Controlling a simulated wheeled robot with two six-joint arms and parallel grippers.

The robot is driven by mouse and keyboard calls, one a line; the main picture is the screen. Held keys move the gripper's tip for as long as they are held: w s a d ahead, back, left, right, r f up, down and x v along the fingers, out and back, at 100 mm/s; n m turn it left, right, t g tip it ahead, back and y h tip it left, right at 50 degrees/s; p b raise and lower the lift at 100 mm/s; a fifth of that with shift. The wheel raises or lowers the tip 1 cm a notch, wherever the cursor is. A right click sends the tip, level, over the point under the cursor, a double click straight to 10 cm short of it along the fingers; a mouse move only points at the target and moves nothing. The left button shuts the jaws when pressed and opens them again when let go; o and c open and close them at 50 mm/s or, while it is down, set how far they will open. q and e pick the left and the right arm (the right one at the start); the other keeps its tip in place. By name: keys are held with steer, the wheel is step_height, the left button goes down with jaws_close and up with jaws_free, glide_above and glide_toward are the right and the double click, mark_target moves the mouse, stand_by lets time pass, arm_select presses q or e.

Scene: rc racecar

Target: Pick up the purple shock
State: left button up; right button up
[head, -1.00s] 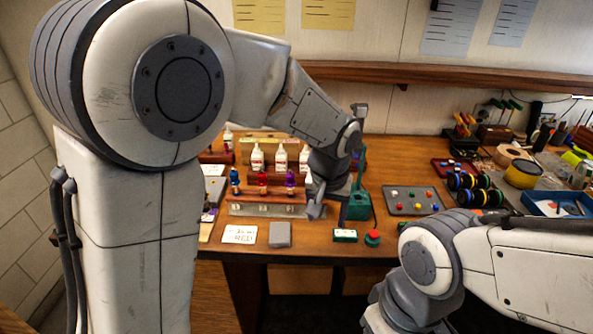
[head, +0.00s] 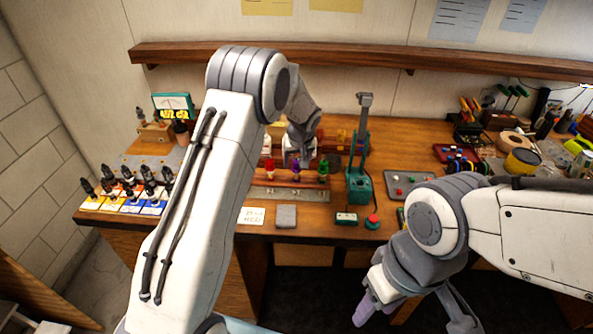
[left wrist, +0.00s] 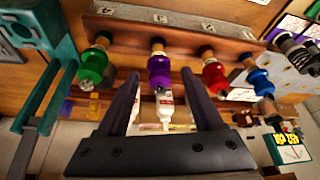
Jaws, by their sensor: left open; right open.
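The purple shock (head: 296,169) stands in a wooden rack (head: 290,182) on the workbench, between the red shock (head: 268,168) and the green shock (head: 323,169). In the left wrist view the purple shock (left wrist: 159,73) shows between and beyond the fingertips of my left gripper (left wrist: 160,78), which is open and empty. In the head view my left gripper (head: 299,158) is just behind and above the purple shock; whether it touches cannot be told. My right gripper (head: 413,315) is open and empty, low in front of the bench.
A blue shock (left wrist: 260,80) stands beside the red shock (left wrist: 214,76) in the left wrist view. A teal press (head: 358,185) stands right of the rack. White bottles (left wrist: 165,105) are behind it. Several dark shocks on coloured cards (head: 130,205) are at the left.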

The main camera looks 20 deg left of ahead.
arm_select(q)
steer(key=p+x, duration=0.1)
steer(key=x, duration=0.2)
steer(key=shift+f+p, duration=0.1)
steer(key=shift+p, duration=0.2)
steer(key=shift+w+f, duration=0.15)
steer(key=shift+f, duration=0.2)
steer(key=shift+c, duration=0.3)
jaws_close()
step_height(320, 180, up, 11)
steer(key=b, duration=0.2)
steer(key=shift+f+b, duration=0.15)
steer(key=shift+b, duration=0.25)
step_height(320, 180, up, 7)
steer(key=p, duration=0.5)
